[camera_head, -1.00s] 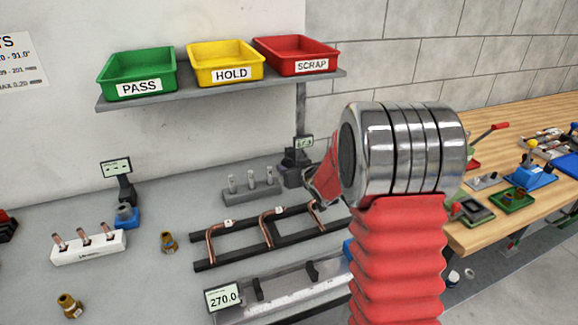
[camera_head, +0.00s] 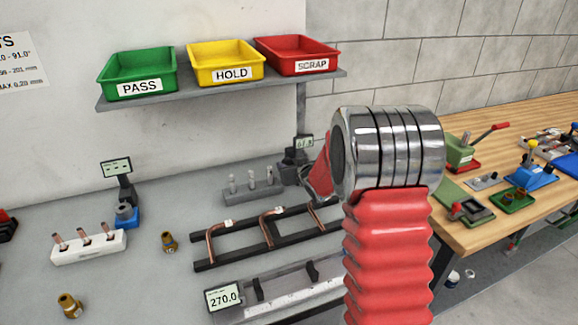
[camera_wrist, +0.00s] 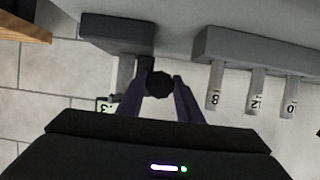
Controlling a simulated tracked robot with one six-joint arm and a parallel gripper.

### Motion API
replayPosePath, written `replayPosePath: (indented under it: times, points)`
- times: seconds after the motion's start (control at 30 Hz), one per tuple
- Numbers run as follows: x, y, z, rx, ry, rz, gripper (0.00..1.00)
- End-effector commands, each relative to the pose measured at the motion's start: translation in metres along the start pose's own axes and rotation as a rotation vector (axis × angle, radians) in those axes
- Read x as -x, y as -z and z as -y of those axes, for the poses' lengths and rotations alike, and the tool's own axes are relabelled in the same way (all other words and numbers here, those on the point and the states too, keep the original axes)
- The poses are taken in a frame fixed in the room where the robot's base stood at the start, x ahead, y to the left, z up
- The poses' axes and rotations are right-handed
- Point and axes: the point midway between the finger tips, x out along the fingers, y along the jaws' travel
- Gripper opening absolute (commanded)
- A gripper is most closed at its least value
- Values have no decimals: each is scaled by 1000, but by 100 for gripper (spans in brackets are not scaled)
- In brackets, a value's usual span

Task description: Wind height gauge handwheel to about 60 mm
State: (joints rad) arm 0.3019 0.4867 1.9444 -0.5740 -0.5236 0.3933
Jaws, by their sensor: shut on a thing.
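The height gauge (camera_head: 292,167) is a dark unit on the grey bench, left of my arm, with a small display (camera_head: 304,142) whose blurred digits seem to begin with 6. The wrist view shows its dark base (camera_wrist: 116,32) upside down and its round black handwheel (camera_wrist: 159,85). My gripper (camera_wrist: 160,79) has its two dark fingers on either side of the handwheel, shut on it. The display shows only in part in the wrist view. In the head view my arm hides the fingers and the handwheel.
A grey block with numbered pins (camera_wrist: 250,55) stands close beside the gauge. Copper tubes on a black rack (camera_head: 265,235) lie in front of it. A shelf (camera_head: 225,90) with three bins is above. A wooden table (camera_head: 470,235) is at the right.

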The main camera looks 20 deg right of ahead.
Motion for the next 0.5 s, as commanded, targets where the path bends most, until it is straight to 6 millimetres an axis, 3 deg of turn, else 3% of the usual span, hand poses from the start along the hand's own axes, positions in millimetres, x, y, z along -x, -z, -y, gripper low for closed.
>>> replayPosePath:
  times: [0.2,0.5]
  points:
    - [0,0,0,0,0,0,10]
    - [0,0,0,39,-16,-2,10]
